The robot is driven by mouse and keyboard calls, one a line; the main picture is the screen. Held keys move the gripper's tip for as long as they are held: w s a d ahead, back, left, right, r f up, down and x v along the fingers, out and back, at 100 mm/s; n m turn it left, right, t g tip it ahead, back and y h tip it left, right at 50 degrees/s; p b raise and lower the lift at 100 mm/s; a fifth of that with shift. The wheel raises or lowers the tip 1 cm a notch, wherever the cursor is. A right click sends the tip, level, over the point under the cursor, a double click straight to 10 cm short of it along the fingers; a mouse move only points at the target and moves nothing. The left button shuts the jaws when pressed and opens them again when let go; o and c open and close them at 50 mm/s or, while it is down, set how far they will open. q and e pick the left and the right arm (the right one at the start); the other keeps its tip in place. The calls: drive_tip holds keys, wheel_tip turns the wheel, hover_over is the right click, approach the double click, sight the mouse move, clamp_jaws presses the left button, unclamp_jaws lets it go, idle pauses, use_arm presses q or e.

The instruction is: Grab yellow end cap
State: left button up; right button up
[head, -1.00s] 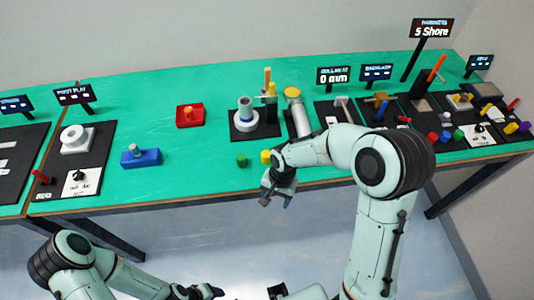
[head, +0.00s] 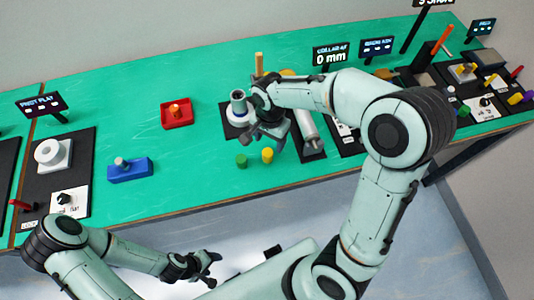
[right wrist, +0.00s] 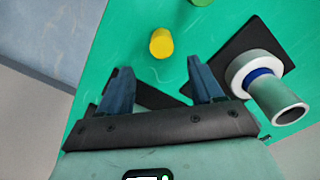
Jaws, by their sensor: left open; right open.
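The yellow end cap (head: 267,155) is a short yellow cylinder on the green table near its front edge. It also shows in the right wrist view (right wrist: 161,43), ahead of the fingertips and apart from them. My right gripper (head: 262,140) is over the table beside the cap, open and empty. Its two blue fingers (right wrist: 161,82) are spread in the right wrist view. My left gripper (head: 212,268) is open and empty, in front of the table and away from the cap.
A green cap (head: 241,160) stands just left of the yellow one. A grey-white cylinder with a blue ring (right wrist: 262,82) stands on a black pad close to my right gripper. A blue block (head: 130,171) and red tray (head: 177,118) lie left. The table between them is clear.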

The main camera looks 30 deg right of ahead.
sight(268, 152)
wheel_tip(268, 152, down, 3)
drive_tip(key=shift+w+r, duration=0.1)
drive_tip(key=shift+w, duration=0.05)
drive_tip(key=f, duration=0.5)
drive_tip(key=shift+a+f, duration=0.15)
drive_tip(key=shift+a, duration=0.1)
drive_tip(key=c, duration=1.1)
